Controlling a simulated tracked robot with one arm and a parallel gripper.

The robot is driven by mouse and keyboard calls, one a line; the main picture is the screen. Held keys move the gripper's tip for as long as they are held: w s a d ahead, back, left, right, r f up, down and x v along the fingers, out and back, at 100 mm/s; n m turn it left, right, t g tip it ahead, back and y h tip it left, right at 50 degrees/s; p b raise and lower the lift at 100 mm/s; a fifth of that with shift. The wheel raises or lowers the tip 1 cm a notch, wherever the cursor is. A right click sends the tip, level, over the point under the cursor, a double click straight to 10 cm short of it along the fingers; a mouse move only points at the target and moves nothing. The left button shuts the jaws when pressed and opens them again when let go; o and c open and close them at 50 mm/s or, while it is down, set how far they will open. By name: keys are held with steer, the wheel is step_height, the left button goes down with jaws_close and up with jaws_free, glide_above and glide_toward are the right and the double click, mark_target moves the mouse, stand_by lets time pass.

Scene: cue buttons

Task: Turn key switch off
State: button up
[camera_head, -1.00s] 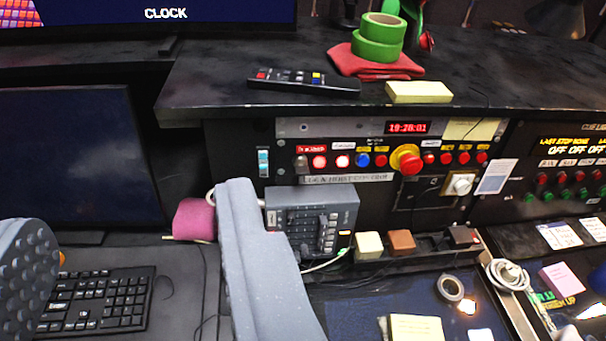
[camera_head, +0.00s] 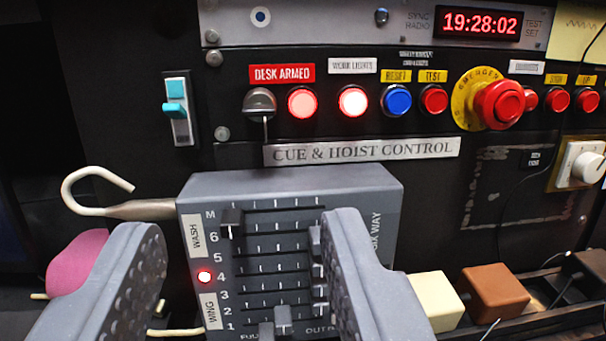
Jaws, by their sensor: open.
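The key switch (camera_head: 259,102) is a small silver knob with a thin key-like piece hanging straight down. It sits at the left of the black panel, under the red DESK ARMED label (camera_head: 281,74). A lit red lamp (camera_head: 302,102) is just to its right. My gripper (camera_head: 245,232) is open and empty, with its two grey, dimpled fingers spread wide. The fingertips show below the key switch, in front of the grey fader box. The key switch lies between the fingers from left to right and is in plain view. I see no contact with it.
The grey fader box (camera_head: 290,187) stands below the panel, with a pale hooked rod (camera_head: 97,175) at its left. A teal rocker switch (camera_head: 176,110) is left of the key. A lit work-lights lamp (camera_head: 353,102), blue button (camera_head: 396,100) and red emergency button (camera_head: 500,104) are to the right.

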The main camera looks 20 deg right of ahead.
mark_target(259, 117)
steer(key=w+d, duration=0.1)
steer(key=w, duration=0.3)
steer(key=w+d, duration=0.1)
steer(key=w, duration=0.4)
steer(key=w+d, duration=0.1)
steer(key=w, duration=0.3)
steer(key=shift+w+f, duration=0.15)
steer(key=shift+f, duration=0.15)
jaws_close()
